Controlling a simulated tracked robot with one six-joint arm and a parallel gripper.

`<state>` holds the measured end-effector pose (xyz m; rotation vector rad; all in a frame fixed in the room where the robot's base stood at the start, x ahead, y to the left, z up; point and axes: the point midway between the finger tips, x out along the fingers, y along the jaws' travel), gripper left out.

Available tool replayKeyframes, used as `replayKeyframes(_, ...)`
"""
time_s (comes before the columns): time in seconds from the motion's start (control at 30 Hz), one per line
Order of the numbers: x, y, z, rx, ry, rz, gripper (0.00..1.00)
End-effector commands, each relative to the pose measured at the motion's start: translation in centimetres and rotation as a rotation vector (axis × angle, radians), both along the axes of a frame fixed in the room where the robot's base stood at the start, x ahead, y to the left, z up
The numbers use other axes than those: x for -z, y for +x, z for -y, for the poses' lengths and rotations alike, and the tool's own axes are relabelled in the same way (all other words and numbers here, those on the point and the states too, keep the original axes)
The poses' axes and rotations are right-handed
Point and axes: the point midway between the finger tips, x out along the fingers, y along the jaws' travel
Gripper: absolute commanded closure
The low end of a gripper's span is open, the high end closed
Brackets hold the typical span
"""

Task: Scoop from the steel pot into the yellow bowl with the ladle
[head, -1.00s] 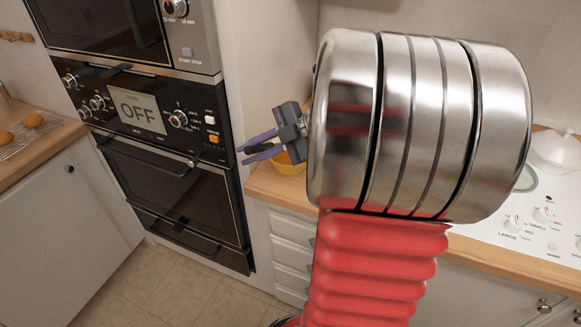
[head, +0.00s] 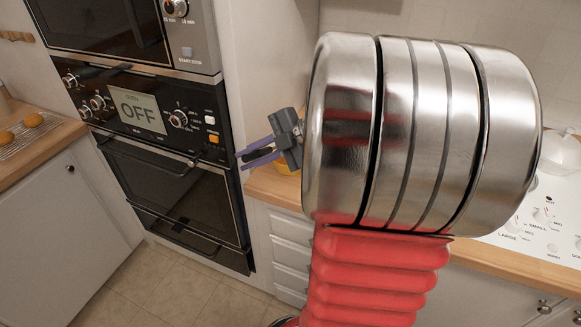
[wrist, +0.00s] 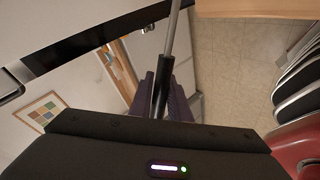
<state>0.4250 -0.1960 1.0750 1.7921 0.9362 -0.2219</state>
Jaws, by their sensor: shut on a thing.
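My gripper (head: 244,160) points left in front of the wall oven, above the left end of the counter. Its purple fingers are shut on the black handle of the ladle (wrist: 161,88). The ladle's thin steel shaft (wrist: 175,28) runs out of the top of the wrist view, so its scoop is out of sight. The steel pot is not visible in either view; my large arm joint covers much of the counter.
The wall oven (head: 180,190) with its OFF display is at the left, its door shut. A wooden counter (head: 262,186) runs to the right, with a hob panel (head: 535,225) and a white lidded dish (head: 559,152). A rack with buns (head: 25,131) is far left.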

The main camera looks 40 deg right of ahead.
Motion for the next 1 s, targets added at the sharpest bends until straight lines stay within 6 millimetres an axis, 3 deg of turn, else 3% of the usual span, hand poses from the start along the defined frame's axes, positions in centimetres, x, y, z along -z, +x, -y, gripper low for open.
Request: replayKeyframes(1.0, 1.3, -0.2, -0.2, 0.007, -0.076, 0.014, 1.0)
